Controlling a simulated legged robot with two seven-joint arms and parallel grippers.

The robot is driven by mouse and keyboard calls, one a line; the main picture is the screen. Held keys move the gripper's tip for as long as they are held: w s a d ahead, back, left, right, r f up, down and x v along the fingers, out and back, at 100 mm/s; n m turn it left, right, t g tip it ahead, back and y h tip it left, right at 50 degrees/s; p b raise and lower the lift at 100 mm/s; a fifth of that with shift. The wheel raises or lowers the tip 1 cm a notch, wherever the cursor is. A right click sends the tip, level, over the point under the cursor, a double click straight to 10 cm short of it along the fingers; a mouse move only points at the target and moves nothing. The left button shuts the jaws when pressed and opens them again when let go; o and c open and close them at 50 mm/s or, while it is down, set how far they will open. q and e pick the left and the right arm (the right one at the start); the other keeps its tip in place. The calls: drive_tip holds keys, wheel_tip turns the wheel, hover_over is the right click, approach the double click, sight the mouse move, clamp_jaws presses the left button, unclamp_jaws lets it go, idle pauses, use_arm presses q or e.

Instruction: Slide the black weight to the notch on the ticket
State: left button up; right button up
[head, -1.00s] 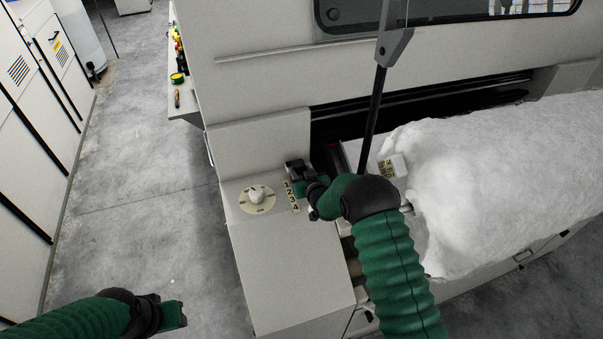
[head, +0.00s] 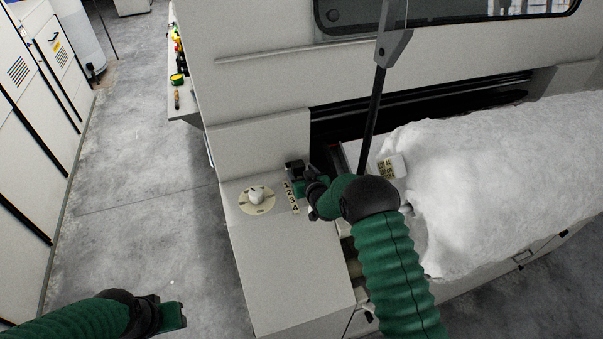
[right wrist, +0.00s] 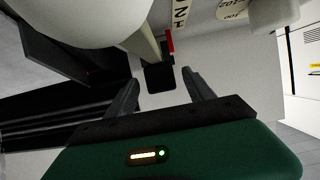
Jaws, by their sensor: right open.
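My right gripper (head: 296,171) is at the machine's ledge, beside the strip numbered 1 to 4 (head: 291,197). In the right wrist view its two fingers (right wrist: 161,88) are apart. A small black block (right wrist: 159,77), which looks like the black weight, lies just ahead of the fingertips, roughly in line with the gap; I cannot tell if they touch. My left gripper (head: 172,316) hangs low over the floor at left.
A round dial with a white knob (head: 255,196) is left of the number strip. A dark rod (head: 374,115) stands behind my right wrist. White fleece (head: 490,185) fills the right side. A small red piece (right wrist: 170,42) is above the block. The left floor aisle is clear.

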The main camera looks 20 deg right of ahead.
drive_tip(key=b+v, duration=0.2)
drive_tip(key=v, duration=1.4)
drive_tip(key=shift+s+r+b, duration=0.15)
drive_tip(key=shift+s+b, duration=0.15)
drive_tip(key=shift+s, duration=0.05)
drive_tip(key=shift+d, duration=0.1)
